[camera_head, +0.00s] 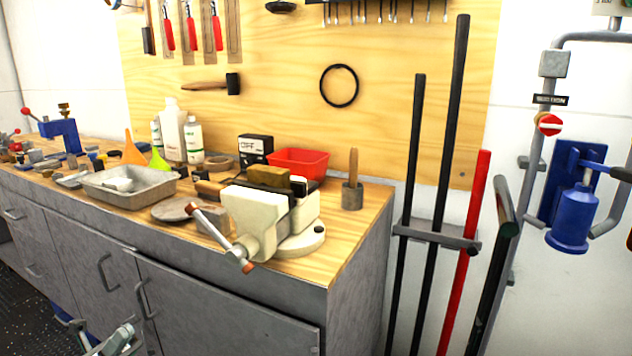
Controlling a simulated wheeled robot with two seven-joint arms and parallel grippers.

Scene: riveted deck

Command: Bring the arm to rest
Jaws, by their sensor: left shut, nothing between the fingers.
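My left gripper (122,338) shows at the bottom edge of the head view, left of centre. It is low, in front of the grey cabinet doors and below the workbench top. It is shut and holds nothing. Most of my left arm is cut off by the bottom edge. My right gripper is not in the view.
The grey workbench (235,300) stands close behind the gripper, with protruding door handles (146,300). A white vise (262,215) overhangs its front edge. A metal tray (128,198) and a red bin (298,162) sit on top. Dark floor (25,315) shows at lower left.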

